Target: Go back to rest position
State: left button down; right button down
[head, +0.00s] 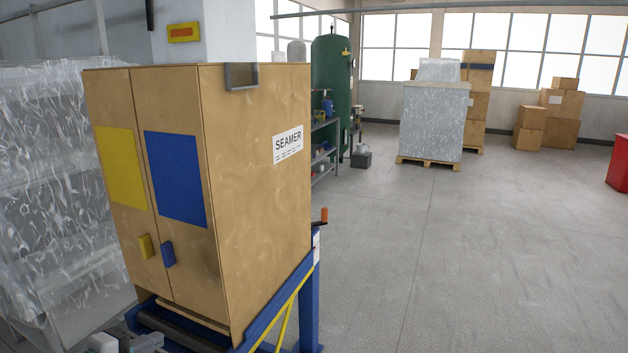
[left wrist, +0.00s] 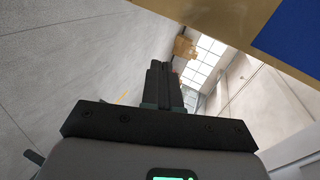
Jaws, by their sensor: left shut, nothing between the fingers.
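My left gripper (left wrist: 162,68) shows in the left wrist view with its dark fingers together and nothing between them. In the head view, only part of what seems to be my left gripper (head: 146,342) shows at the bottom left edge, low in front of the tan cabinet marked SEAMER (head: 255,190). In the left wrist view, a tan panel with a blue patch (left wrist: 296,32) fills the top right corner, apart from the fingers. My right gripper is in neither view.
The cabinet stands on a blue roller frame (head: 308,305) with an orange-topped handle (head: 320,216). Wrapped goods (head: 40,200) stand close on the left. A shelf (head: 324,150), green tank (head: 332,90) and wrapped pallet load (head: 433,120) stand farther back.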

pick_arm(q)
jog(key=s+d+f+n+g+h, duration=0.1)
jog(key=s+d+f+n+g, duration=0.25)
jog(key=d+f, duration=0.65)
jog(key=s+d+f+n+g, duration=0.2)
jog(key=s+d+f+n, duration=0.25)
jog(key=d+f, duration=0.6)
jog(key=s+f+n+g+y, duration=0.1)
jog(key=s+f+n+g, duration=0.2)
jog(key=s+f+n, duration=0.3)
jog(key=s+f+n+g+y, duration=0.1)
jog(key=s+f+n+g, duration=0.2)
jog(key=s+f+n, duration=0.4)
jog(key=s+n, duration=0.2)
jog(key=s, duration=0.3)
jog(key=shift+a+n+g+y, duration=0.25)
jog(key=shift+n+g+y, duration=0.1)
jog(key=shift+n+y, duration=0.05)
